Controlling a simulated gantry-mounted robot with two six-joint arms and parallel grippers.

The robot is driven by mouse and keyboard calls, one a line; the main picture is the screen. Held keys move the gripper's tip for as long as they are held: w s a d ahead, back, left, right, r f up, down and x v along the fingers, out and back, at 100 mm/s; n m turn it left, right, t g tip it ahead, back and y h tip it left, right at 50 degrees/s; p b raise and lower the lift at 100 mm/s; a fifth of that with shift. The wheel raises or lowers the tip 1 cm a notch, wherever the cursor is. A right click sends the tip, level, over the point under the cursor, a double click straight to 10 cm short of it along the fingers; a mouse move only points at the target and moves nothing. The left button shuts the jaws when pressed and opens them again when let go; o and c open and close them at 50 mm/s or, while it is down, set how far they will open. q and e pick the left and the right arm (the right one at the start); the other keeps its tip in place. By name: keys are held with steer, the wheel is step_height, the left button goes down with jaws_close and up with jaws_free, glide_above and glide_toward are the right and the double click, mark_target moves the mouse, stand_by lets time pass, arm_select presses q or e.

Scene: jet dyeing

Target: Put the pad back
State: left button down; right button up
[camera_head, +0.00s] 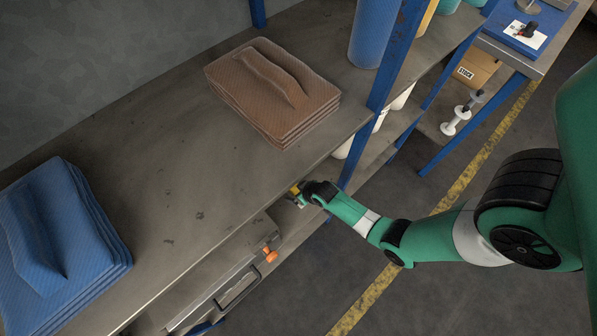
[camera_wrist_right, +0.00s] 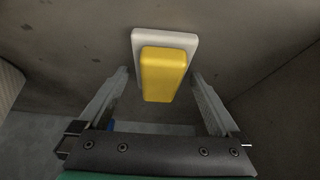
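The pad is a yellow block on a white base (camera_wrist_right: 165,75). In the right wrist view it stands out from a dark grey surface, ahead of my gripper. My right gripper (camera_wrist_right: 160,82) is open, with one finger on each side of the pad and gaps between the fingers and the yellow block. In the head view the right gripper (camera_head: 299,197) is at the table's front edge, and a bit of yellow pad (camera_head: 294,189) shows by its tip. The fingers are mostly hidden there. My left gripper is not in view.
A metal table (camera_head: 170,190) carries a brown cloth stack (camera_head: 270,90) and a blue cloth stack (camera_head: 60,245). A blue post (camera_head: 385,75) stands close to my right gripper. A drawer-like metal unit with a dark handle (camera_head: 237,288) and an orange knob (camera_head: 270,255) sits below the front edge.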

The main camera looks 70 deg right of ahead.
steer(key=shift+r, duration=0.2)
steer(key=p+v, duration=0.7)
steer(key=v, duration=0.5)
